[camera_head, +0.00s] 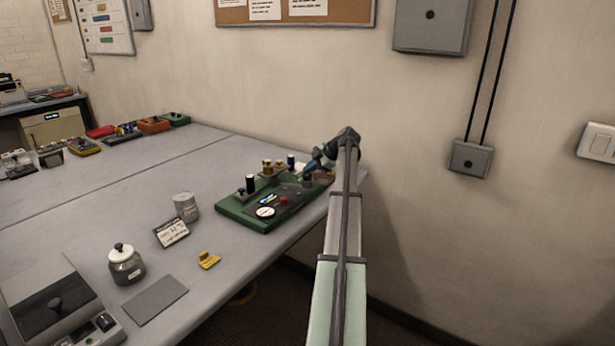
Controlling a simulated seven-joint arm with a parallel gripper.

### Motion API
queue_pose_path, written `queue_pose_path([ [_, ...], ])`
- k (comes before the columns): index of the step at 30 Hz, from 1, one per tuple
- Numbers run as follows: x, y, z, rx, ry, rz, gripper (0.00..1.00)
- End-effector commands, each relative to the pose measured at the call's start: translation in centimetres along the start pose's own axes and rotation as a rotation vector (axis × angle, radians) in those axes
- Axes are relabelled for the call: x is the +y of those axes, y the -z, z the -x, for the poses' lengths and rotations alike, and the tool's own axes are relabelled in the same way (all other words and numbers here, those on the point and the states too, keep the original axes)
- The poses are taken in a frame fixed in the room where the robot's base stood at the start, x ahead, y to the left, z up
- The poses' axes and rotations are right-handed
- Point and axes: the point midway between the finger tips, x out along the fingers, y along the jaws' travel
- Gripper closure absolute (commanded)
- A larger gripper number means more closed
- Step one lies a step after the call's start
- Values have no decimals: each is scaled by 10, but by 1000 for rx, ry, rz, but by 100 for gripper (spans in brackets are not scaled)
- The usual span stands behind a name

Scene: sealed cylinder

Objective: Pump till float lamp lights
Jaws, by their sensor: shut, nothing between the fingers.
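My gripper (309,168) is shut and empty at the board's far right, just above or beside the dark grey part. I cannot tell if it touches. My arm hides the board's right end.
Brass-coloured and blue-topped posts (279,165) stand at the board's back. The wall is close behind; the table's middle is clear.

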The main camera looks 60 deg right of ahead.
Motion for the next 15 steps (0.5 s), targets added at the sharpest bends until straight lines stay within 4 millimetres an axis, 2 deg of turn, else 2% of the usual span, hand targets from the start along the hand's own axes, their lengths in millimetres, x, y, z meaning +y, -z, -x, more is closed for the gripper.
queue_pose_path([
  [7,6,6,8,0,0,0,100],
  [15,6,6,9,1,-1,0,100],
])
